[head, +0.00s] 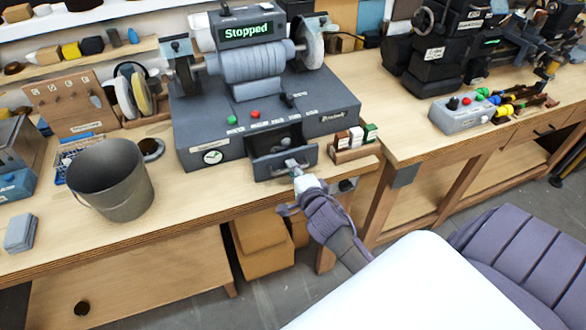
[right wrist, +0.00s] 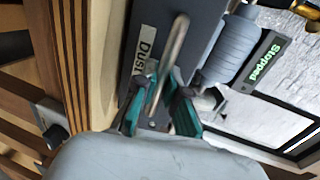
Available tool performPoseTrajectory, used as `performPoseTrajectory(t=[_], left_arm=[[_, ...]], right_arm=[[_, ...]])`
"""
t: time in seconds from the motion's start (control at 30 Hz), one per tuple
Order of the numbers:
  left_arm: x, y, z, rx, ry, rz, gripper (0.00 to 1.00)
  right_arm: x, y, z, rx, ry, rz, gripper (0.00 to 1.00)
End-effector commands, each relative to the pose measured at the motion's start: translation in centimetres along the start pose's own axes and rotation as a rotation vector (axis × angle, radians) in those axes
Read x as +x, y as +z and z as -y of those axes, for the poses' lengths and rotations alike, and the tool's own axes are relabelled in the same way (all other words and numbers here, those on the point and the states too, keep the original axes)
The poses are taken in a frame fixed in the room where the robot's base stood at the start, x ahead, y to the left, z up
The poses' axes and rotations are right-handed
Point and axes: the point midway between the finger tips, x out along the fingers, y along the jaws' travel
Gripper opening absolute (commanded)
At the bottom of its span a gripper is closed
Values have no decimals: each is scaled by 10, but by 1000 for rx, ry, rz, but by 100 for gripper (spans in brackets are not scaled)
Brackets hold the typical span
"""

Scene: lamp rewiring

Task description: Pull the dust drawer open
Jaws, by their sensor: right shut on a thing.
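The dust drawer (head: 265,167) sits low in the front of the grey grinder base (head: 200,135). Its front stands out from the base, with a dark gap behind its top edge, so it looks partly open. My right gripper (head: 294,169) is at the front of the drawer. In the right wrist view its teal fingers (right wrist: 160,105) are shut around the metal bar handle (right wrist: 172,50). The drawer front there bears a label (right wrist: 143,52) reading "Dus", the rest hidden. My left gripper is in neither view.
A grey bucket (head: 110,180) stands left on the wooden bench (head: 200,205). A small rack of blocks (head: 355,145) stands just right of the drawer. The grinder display (head: 246,30) reads "Stopped". Bench space in front of the grinder's left side is clear.

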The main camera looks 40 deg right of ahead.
Motion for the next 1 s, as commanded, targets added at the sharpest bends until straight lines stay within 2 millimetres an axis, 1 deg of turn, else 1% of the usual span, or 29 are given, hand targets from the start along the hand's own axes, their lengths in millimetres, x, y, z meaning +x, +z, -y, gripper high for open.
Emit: performPoseTrajectory(t=[0.07, 0.2, 0.27, 0.53, 0.57, 0.6, 0.63, 0.9, 1.0], left_arm=[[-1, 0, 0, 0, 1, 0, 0], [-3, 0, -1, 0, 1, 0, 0], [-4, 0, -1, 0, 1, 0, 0], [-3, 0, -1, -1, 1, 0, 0], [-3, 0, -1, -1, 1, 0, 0], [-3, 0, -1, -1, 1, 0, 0], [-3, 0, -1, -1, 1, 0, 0], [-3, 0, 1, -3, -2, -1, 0], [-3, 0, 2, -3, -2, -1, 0]], right_arm=[[-3, 0, -2, 2, 3, -1, 0], [-18, 0, -5, 6, 5, -1, 0], [-22, 0, -6, 3, 4, -3, 0], [-23, -1, -5, 1, 0, -2, 0], [-23, -1, -5, 0, 0, -2, 12], [-23, -1, -5, 0, 0, -2, 19], [-23, -1, -5, 0, 0, -2, 23], [-23, 0, -5, 0, 0, -2, 23], [-28, 0, -6, 1, 0, -2, 23]])
